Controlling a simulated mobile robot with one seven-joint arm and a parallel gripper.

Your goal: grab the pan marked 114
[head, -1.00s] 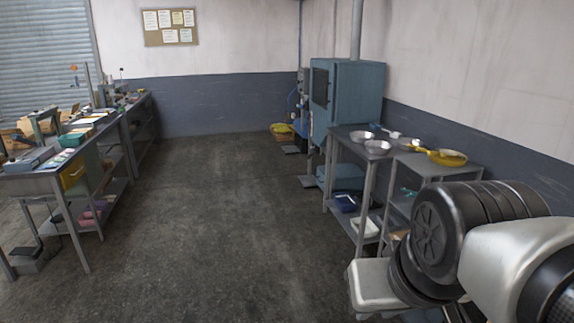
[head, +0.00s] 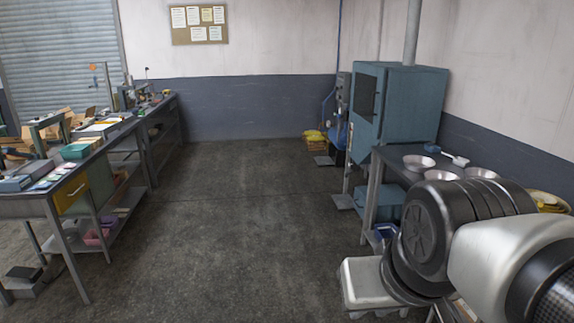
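Several pans stand on the grey table at the right in the head view. One silver pan (head: 419,161) is at the back left of the group, another silver pan (head: 440,175) is in front of it, and a third silver pan (head: 481,172) is to the right. A yellow pan (head: 551,201) is at the far right, partly hidden by my arm. No number can be read on any pan. My arm covers the front of the table. My gripper's fingers cannot be made out.
A blue-grey cabinet (head: 398,103) with a pipe stands behind the pan table (head: 393,164). A cluttered workbench (head: 40,190) runs along the left. A yellow basket (head: 315,142) sits by the back wall. The floor (head: 240,230) between is clear.

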